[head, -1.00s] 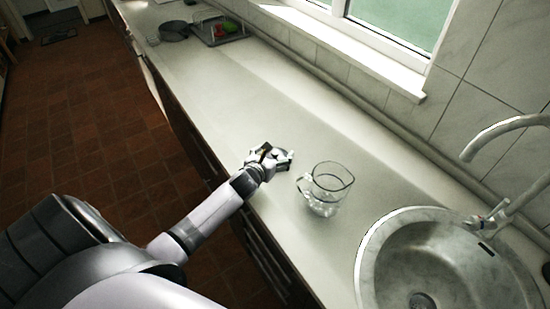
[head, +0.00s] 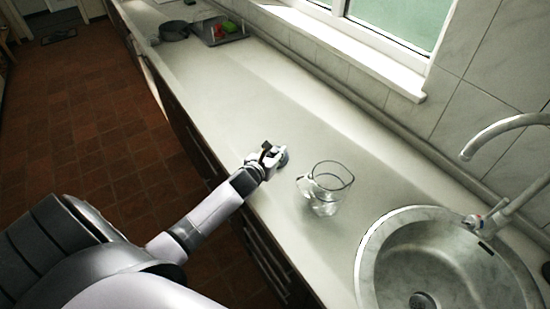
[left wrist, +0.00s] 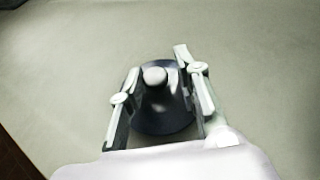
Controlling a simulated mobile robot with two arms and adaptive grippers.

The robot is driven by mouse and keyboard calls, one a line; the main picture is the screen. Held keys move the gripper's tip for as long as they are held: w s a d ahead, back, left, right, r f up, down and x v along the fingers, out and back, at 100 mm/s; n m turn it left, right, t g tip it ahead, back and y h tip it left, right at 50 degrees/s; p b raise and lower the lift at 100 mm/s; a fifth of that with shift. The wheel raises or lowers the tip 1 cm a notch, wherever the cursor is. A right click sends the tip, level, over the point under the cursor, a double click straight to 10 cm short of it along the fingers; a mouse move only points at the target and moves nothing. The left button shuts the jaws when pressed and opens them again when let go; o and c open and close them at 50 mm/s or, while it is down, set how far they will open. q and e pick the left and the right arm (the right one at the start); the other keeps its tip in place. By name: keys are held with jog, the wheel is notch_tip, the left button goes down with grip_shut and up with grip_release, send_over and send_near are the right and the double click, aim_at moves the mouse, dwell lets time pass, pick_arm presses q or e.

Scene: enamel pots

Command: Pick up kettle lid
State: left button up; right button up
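The kettle lid, dark and round with a pale knob, lies on the counter. In the left wrist view the lid (left wrist: 160,122) sits between my left gripper's fingers, with the knob (left wrist: 155,77) near their tips. My left gripper (left wrist: 160,66) is open around it, with gaps showing between the knob and the fingers. In the head view my left gripper (head: 276,153) is low over the counter, and part of the lid (head: 284,158) shows beyond the fingers. My right gripper is not in view.
A clear glass jug (head: 326,190) stands close to the right of my left gripper. A round sink (head: 372,250) with a faucet (head: 480,143) is farther right. A dark pan (head: 174,32) and a tray (head: 237,36) are at the far end. The counter between is clear.

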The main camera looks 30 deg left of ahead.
pick_arm(q)
jog(key=shift+s+f, duration=0.15)
jog(key=shift+f, duration=0.15)
grip_shut()
